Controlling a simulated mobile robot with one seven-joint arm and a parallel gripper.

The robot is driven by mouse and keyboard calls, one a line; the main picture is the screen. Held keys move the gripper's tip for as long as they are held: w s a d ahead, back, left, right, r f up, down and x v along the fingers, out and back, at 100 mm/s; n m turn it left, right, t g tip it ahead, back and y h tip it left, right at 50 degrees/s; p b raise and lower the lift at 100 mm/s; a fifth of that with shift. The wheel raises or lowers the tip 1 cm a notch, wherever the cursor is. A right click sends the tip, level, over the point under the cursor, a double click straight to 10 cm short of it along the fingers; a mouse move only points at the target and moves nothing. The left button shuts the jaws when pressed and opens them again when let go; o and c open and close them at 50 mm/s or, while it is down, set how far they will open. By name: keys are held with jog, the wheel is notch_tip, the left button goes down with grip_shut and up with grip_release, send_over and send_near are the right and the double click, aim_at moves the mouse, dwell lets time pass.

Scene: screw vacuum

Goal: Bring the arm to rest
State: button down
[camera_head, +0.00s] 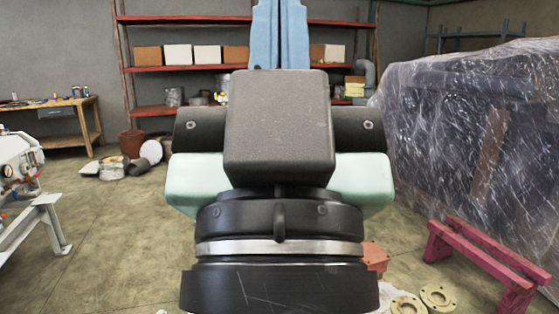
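My arm fills the middle of the head view, close to the camera. Its black and mint-green end parts stand upright in the picture. My gripper (279,34) shows at the top centre as two light-blue fingers pointing up. The fingers lie side by side with only a thin dark seam between them, and I see nothing held. Their tips reach the top edge of the picture. A black block of my arm hides their lower ends. No contact between my gripper and any object of the room shows.
A plastic-wrapped bulk (465,140) stands at the right, with a red trestle (485,262) before it. Red shelves (180,68) with boxes and a wooden bench (62,112) stand behind. White machinery (25,180) is at the left. Flanges (437,297) lie front right.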

notch_tip(320, 180, up, 22)
jog(key=p, duration=2)
jog(key=shift+r, duration=0.15)
